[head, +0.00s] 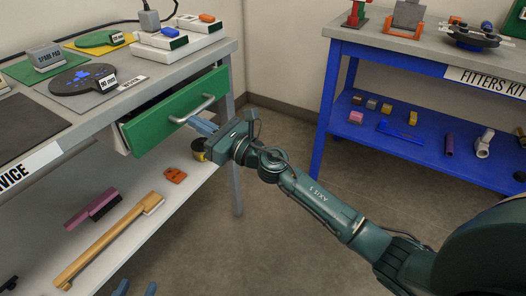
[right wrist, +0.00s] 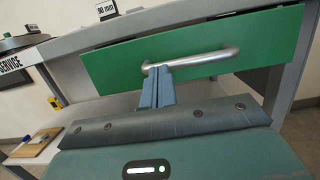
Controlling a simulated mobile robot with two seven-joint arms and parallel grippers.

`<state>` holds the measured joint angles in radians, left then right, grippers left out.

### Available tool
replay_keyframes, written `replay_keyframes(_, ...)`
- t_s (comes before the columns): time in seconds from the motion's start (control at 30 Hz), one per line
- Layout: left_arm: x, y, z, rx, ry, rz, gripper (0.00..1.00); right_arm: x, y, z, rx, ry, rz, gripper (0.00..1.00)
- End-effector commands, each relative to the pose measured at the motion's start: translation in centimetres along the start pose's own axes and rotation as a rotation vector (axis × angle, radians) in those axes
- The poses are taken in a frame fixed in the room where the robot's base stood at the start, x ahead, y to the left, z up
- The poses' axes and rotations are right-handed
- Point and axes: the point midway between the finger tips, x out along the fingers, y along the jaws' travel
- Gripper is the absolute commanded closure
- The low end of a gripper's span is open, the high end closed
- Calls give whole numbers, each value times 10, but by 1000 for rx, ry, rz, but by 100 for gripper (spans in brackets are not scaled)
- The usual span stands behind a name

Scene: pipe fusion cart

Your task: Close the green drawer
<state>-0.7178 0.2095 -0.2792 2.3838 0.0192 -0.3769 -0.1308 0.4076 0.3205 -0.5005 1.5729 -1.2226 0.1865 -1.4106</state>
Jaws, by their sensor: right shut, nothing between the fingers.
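The green drawer (head: 172,115) sits under the top of the grey bench on the left and is pulled part way out, with its side and inner edge showing. Its green front also fills the upper part of the right wrist view (right wrist: 120,62). A silver bar handle (head: 207,103) runs across the front. My right gripper (head: 192,119) is shut and empty, its blue fingertips at the handle. In the right wrist view the fingertips (right wrist: 157,70) overlap the handle's left part; I cannot tell if they touch. My left gripper (head: 135,288) shows only its two fingertips, apart, at the bottom edge.
The bench top (head: 95,98) holds pads, a dark disc and white boxes. Its lower shelf (head: 120,215) carries a wooden-handled tool (head: 108,240), a pink brush (head: 90,208) and an orange piece (head: 175,175). A blue bench (head: 345,130) stands right. Floor between is clear.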

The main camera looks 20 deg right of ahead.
Motion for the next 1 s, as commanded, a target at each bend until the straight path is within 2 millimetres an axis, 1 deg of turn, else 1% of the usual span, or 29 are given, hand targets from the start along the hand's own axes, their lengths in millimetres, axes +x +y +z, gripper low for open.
replay_keyframes(0.03,2,0,0,7,19,-2,65,7,0,-3,-1,-1,0,100)
replay_keyframes(0.1,3,-1,-2,17,40,-3,65,15,0,-4,0,-1,0,100)
replay_keyframes(0.33,5,2,1,29,66,1,65,29,0,-7,1,1,-1,100)
replay_keyframes(0.77,4,4,1,28,69,3,65,33,-1,-4,1,-4,-4,100)
replay_keyframes(1.0,5,2,0,32,88,-6,65,30,-6,-6,0,-5,-4,100)
